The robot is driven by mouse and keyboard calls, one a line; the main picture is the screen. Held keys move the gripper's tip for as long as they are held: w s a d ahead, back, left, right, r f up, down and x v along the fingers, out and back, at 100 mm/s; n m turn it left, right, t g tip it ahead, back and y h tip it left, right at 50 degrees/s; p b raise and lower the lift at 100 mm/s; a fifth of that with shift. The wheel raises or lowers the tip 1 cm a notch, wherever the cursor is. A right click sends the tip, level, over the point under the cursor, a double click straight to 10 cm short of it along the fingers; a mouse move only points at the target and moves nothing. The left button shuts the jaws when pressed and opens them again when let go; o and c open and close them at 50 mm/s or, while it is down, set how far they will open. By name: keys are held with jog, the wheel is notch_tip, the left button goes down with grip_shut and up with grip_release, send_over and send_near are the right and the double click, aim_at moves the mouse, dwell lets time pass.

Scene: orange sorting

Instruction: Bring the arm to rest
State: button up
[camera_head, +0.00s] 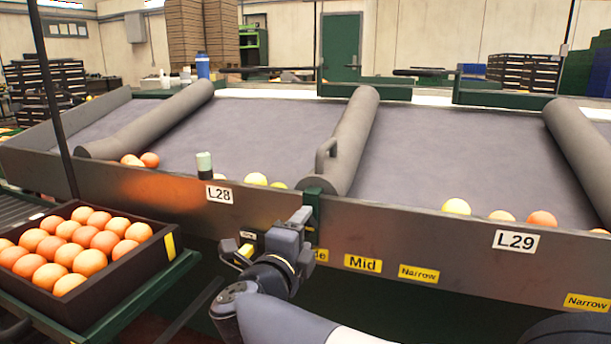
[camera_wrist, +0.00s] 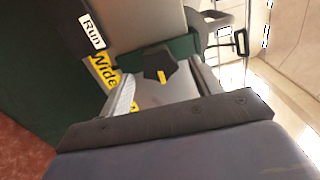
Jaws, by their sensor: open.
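My gripper (camera_head: 288,236) is in front of the dark front panel of the sorting bench, below the L28 label. In the wrist view my gripper (camera_wrist: 160,88) is open, with its two fingers spread apart. A black knob (camera_wrist: 160,62) with a yellow pointer shows between and beyond the fingertips, on a green plate. The fingers do not visibly hold it; whether they touch it cannot be told. My arm reaches in from the bottom of the head view and hides part of the panel.
A crate of oranges (camera_head: 121,275) sits on a green stand at left. Fruit lies along the lower edge of the sloped grey bench (camera_head: 265,125). Yellow labels such as Mid (camera_head: 363,263) line the panel.

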jog(key=shift+w+d, duration=0.15)
jog(key=shift+w, duration=0.3)
jog(key=shift+s, duration=0.15)
